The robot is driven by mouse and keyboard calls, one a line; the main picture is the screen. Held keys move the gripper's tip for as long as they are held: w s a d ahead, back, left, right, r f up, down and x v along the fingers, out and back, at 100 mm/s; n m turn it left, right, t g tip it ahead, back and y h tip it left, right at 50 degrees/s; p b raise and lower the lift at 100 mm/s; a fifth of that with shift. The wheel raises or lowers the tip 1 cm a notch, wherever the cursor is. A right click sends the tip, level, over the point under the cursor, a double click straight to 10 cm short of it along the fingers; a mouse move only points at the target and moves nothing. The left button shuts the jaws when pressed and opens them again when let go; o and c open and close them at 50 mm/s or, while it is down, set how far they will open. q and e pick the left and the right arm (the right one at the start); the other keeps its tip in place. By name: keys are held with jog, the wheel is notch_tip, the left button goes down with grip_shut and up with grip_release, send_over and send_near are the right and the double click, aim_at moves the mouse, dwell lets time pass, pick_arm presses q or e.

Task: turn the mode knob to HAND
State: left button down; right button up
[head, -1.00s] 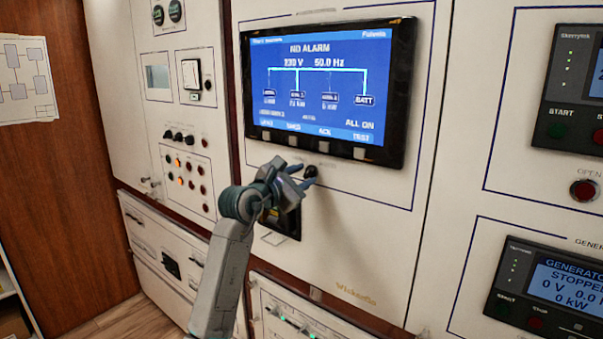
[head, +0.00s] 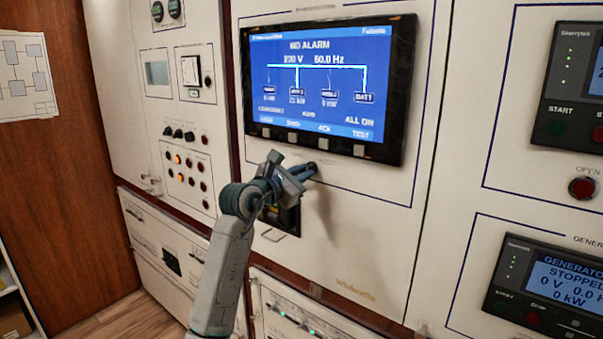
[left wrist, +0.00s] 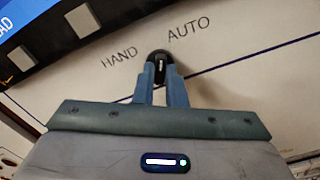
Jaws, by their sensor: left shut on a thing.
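The mode knob (left wrist: 159,66) is a small black knob with a pale mark, on the white panel under the big screen. The words HAND (left wrist: 119,58) and AUTO (left wrist: 188,27) are printed to its left and upper right in the left wrist view. There the knob stands about upright, between the two words. My left gripper (left wrist: 161,84) is shut on it, one blue-grey finger on each side. In the head view my left gripper (head: 308,172) reaches the panel below the screen and mostly hides the knob. My right gripper is in neither view.
The screen (head: 320,150) with its row of buttons is just above the gripper. A dark recessed unit (head: 288,218) sits just below it. Generator controllers (head: 545,285) and a red button (head: 583,188) are at the right. The panel right of the knob is bare.

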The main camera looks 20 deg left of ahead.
pick_arm(q)
jog(key=n+p, duration=0.6)
jog(key=n, duration=0.6)
jog(key=shift+n, duration=0.3)
jog(key=shift+f+p, duration=0.1)
jog(key=shift+p, duration=0.2)
jog(key=c, duration=1.5)
grip_release()
jog(key=shift+s, duration=0.1)
